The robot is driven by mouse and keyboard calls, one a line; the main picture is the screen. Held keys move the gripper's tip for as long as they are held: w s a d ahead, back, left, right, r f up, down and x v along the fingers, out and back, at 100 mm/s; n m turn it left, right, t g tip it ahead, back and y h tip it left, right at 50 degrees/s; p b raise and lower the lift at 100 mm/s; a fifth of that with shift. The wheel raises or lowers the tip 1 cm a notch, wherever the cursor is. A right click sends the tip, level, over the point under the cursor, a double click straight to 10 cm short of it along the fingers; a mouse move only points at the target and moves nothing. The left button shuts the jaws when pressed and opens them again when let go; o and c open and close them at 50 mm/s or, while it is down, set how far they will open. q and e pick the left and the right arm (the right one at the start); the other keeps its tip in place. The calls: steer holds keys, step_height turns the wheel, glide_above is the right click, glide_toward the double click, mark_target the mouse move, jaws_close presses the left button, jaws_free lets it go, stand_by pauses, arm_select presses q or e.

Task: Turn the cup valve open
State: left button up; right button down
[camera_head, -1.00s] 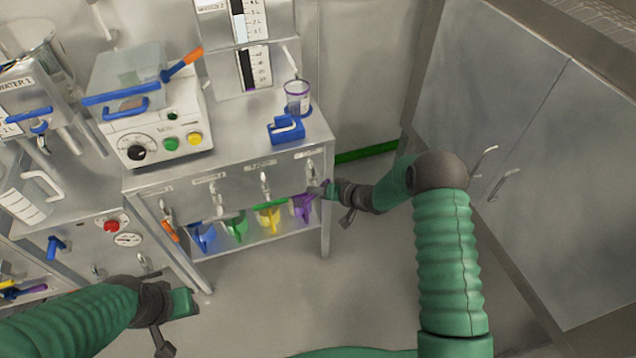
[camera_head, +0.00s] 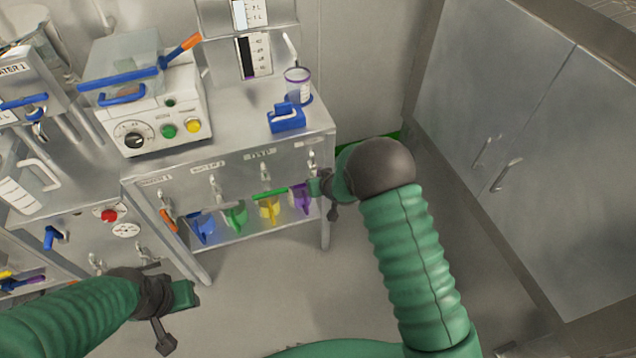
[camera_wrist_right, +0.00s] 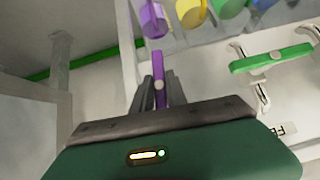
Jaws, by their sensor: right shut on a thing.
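My right gripper (camera_wrist_right: 160,88) is shut on a narrow purple handle (camera_wrist_right: 160,66), which stands between its two dark fingers in the right wrist view. In the head view this gripper (camera_head: 312,187) is at the right end of the bench front, and it hides most of that handle. A purple cup (camera_wrist_right: 153,19) is just beyond the fingers; it also shows on the low shelf in the head view (camera_head: 299,200). My left gripper (camera_head: 192,294) is at lower left over the floor, away from the bench; its fingers are too unclear to read.
A green valve handle (camera_wrist_right: 272,58) is on the neighbouring tap. Blue (camera_head: 202,228), green (camera_head: 236,217) and yellow (camera_head: 269,211) cups share the shelf. A clear purple-rimmed beaker (camera_head: 298,86) and a blue valve (camera_head: 286,118) are on the bench top. Floor in front is free.

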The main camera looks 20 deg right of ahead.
steer(key=shift+s+a+f+h, duration=0.1)
steer(key=shift+s+f+h, duration=0.1)
steer(key=shift+f+h, duration=0.1)
stand_by(0.4)
steer(key=c, duration=1.6)
jaws_free()
steer(key=shift+o, duration=1.1)
steer(key=shift+w, duration=0.15)
steer(key=shift+r, duration=0.1)
steer(key=shift+r, duration=0.1)
steer(key=shift+r, duration=0.2)
steer(key=p+v, duration=0.3)
steer(key=v, duration=1.3)
